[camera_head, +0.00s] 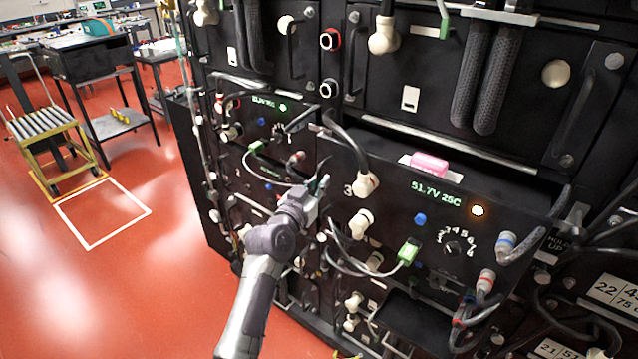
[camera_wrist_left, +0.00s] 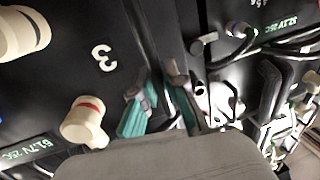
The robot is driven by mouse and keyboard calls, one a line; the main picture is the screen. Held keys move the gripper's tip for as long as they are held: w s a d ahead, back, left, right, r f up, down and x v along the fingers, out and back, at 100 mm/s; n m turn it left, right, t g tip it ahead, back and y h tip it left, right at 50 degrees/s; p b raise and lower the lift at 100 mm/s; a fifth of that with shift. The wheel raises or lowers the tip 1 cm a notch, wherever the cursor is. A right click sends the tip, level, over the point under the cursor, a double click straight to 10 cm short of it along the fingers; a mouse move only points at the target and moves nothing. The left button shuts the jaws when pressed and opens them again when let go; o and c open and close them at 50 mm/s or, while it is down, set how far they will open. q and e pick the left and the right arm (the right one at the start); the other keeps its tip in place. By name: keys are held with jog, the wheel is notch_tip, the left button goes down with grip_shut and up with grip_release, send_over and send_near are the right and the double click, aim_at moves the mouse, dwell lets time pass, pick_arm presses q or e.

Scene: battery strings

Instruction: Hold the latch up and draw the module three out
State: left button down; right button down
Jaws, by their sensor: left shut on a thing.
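Module three (camera_head: 400,228) is the black unit with a white 3, a green "51.7V 25C" display and an orange lamp. It stands out from the rack front, with part of its top showing. In the left wrist view its face (camera_wrist_left: 105,85) fills the left. My left gripper (camera_head: 320,188) is at its left edge, with teal fingertips (camera_wrist_left: 160,108) closed around a dark upright part, seemingly its left handle, mostly hidden by the fingers. My right gripper is not in view.
A pink block (camera_head: 430,163) lies on top of module three. Cables with a cream plug (camera_head: 366,184), a green plug (camera_head: 408,251) and a blue-ringed plug (camera_head: 506,243) hang at its front. Neighbouring modules are close on both sides. Red floor (camera_head: 130,270) at left is open.

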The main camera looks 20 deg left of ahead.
pick_arm(q)
jog(key=shift+s, duration=0.1)
jog(key=s, duration=0.1)
jog(key=s+a, duration=0.1)
jog(key=s+p, duration=0.1)
jog(key=shift+s+a+f, duration=0.2)
jog(key=shift+s+a, duration=0.05)
jog(key=shift+s, duration=0.1)
jog(key=c, duration=1.4)
grip_release()
jog(key=shift+o, duration=1)
jog(key=shift+s+a+r, duration=0.1)
jog(key=shift+r, duration=0.05)
jog(key=s+a, duration=0.1)
jog(key=s, duration=1.1)
jog(key=shift+a, duration=0.4)
jog(key=shift+w, duration=0.1)
